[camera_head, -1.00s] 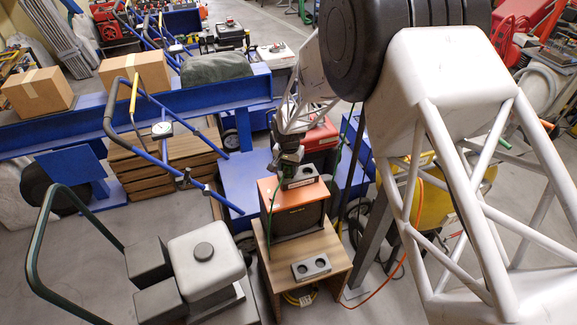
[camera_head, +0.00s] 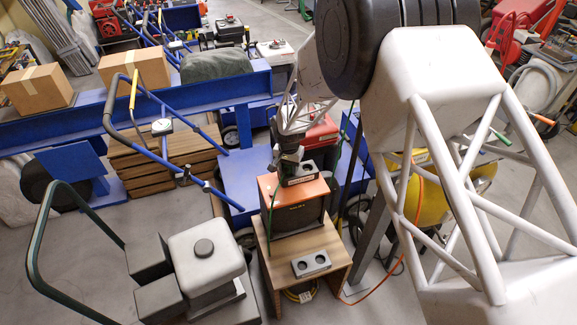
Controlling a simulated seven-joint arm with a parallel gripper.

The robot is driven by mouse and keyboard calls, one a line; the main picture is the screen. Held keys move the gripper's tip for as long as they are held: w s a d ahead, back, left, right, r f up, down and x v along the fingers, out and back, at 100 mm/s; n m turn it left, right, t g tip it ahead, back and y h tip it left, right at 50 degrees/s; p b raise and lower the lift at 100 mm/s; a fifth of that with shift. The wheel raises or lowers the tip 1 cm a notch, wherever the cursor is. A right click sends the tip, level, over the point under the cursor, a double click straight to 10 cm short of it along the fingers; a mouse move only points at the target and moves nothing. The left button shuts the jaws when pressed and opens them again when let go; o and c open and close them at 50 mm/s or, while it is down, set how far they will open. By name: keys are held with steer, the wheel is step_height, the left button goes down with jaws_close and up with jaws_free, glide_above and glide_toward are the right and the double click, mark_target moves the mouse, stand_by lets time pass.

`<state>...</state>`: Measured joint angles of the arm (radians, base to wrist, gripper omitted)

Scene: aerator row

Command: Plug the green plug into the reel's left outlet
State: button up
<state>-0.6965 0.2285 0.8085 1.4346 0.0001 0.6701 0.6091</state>
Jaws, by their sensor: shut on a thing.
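A dark box with an orange top (camera_head: 315,190), which seems to be the reel, stands on a wooden stand (camera_head: 263,252). A grey outlet block sits on its top, with its right round outlet (camera_head: 308,166) in sight. My gripper (camera_head: 286,166) points down at the left end of this block and hides the left outlet. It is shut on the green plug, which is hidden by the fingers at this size. A thin green cable (camera_head: 268,195) hangs from the gripper past the box's left side. I cannot tell whether the plug is in the outlet.
A second grey block with two round holes (camera_head: 311,264) lies on the front of the stand. A grey machine with a green handle (camera_head: 205,255) is at the left front. A blue trolley (camera_head: 238,180) stands behind on the left. An orange cable (camera_head: 385,285) runs at the right.

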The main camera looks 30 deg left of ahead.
steer(key=shift+f, duration=0.3)
steer(key=o, duration=1)
steer(key=shift+r, duration=3.9)
